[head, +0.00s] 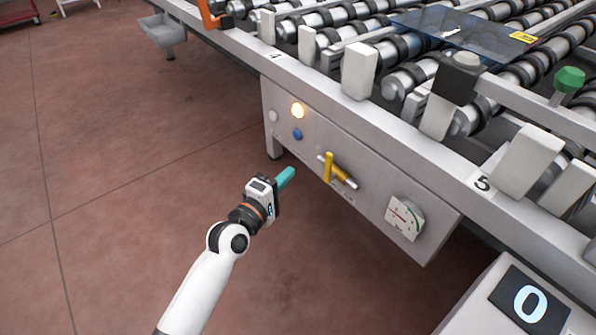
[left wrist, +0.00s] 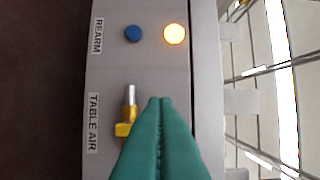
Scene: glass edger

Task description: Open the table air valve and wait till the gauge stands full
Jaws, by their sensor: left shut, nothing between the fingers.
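The table air valve is on the side panel of the roller table, with a yellow lever (head: 328,168) standing across its brass body (head: 344,178). In the left wrist view the yellow lever (left wrist: 123,129) shows beside the TABLE AIR label, partly hidden by my fingers. The gauge (head: 405,217) is to the right of the valve, white-faced with a red needle and a green arc; its exact reading is too small to tell. My left gripper (head: 286,178) has teal fingers, shut and empty, just left of the lever and apart from it. My right gripper is not in view.
A lit amber lamp (head: 297,110) and a blue button (head: 297,134) marked REARM are on the panel left of the valve. A dark glass sheet (head: 440,24) lies on the rollers above. A display showing 0 (head: 530,301) stands at lower right. The floor beside the panel is clear.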

